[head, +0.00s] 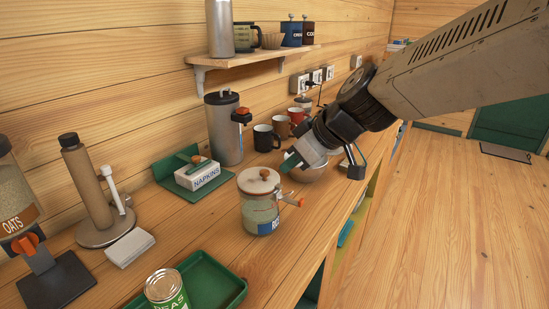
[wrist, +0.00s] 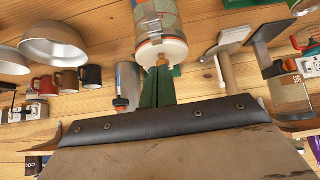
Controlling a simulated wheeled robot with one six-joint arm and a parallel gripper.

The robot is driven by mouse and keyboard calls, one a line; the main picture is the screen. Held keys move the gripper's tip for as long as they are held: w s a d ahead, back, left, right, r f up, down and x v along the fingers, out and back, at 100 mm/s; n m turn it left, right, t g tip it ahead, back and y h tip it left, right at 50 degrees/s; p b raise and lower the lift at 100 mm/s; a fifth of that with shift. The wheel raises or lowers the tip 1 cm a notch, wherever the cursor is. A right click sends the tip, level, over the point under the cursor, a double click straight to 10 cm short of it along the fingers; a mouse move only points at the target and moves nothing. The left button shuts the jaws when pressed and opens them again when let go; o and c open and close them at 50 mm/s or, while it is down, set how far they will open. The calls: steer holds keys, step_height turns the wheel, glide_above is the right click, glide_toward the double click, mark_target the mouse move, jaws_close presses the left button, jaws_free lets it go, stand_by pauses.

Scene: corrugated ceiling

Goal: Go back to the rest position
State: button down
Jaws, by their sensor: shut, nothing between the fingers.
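My gripper (head: 291,166) hangs over the wooden counter from the arm at the upper right, with its green fingers pointing down and left. It is shut and empty. In the wrist view its green fingers (wrist: 157,88) lie together, and the scene looks upside down. In the wrist view the jar (wrist: 158,22) shows beyond the fingertips, and I cannot tell the gap there. A metal bowl (head: 309,169) is partly hidden behind the gripper.
A green tray (head: 222,275) with a can (head: 167,289) is at the near edge. A shelf (head: 252,57) hangs above. The floor (head: 450,220) at right is clear.

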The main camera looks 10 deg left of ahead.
steer(key=s+d+m+h, duration=0.2)
steer(key=s+d+m, duration=0.2)
steer(key=s+d, duration=0.4)
steer(key=s+d+f+m+g+h, duration=0.1)
steer(key=s+d+m+h, duration=0.2)
steer(key=d, duration=1.1)
steer(key=s+d+m+g+h, duration=0.1)
steer(key=s+d+m, duration=0.5)
steer(key=s+d, duration=0.6)
steer(key=shift+s+f+m+h, duration=0.35)
steer(key=shift+f+m+h, duration=0.05)
steer(key=shift+h, duration=0.4)
